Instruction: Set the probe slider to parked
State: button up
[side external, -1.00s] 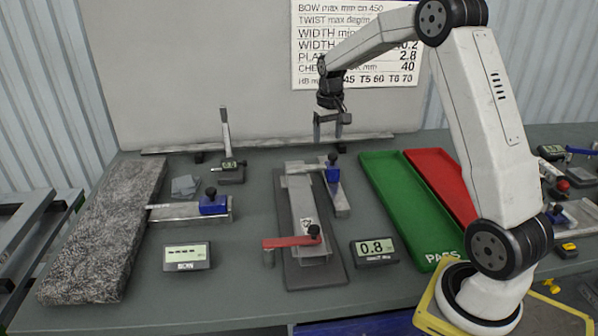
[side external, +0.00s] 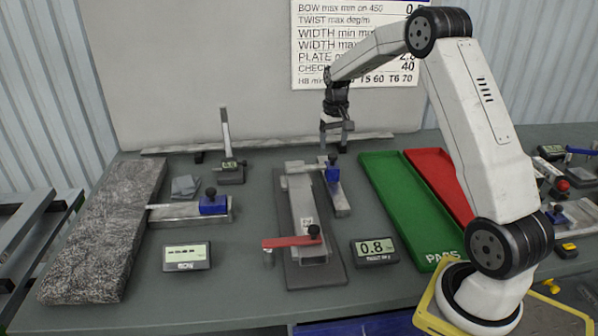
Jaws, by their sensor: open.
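Two blue sliders with black knobs show, and no readable label tells which is the probe slider. One blue slider (side external: 333,175) sits on a short metal rail (side external: 342,202) beside the middle fixture, near the rail's far end. The other blue slider (side external: 213,205) sits near the right end of a metal rail (side external: 182,212) by the granite block, with a thin rod reaching left from it. My gripper (side external: 337,147) is open and empty, pointing down just above and behind the middle slider's knob. I cannot tell the exact gap between them.
The middle fixture (side external: 305,272) holds a metal bar and a red clamp arm (side external: 291,242). A display (side external: 375,251) reads 0.8; another (side external: 187,256) shows dashes. Green (side external: 395,205) and red (side external: 437,180) trays lie right. A granite block (side external: 100,235) and an upright gauge (side external: 229,160) stand left.

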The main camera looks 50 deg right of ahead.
aim_at(333, 154)
jog(key=shift+f, duration=1.85)
grip_shut()
jog(key=shift+r, duration=0.1)
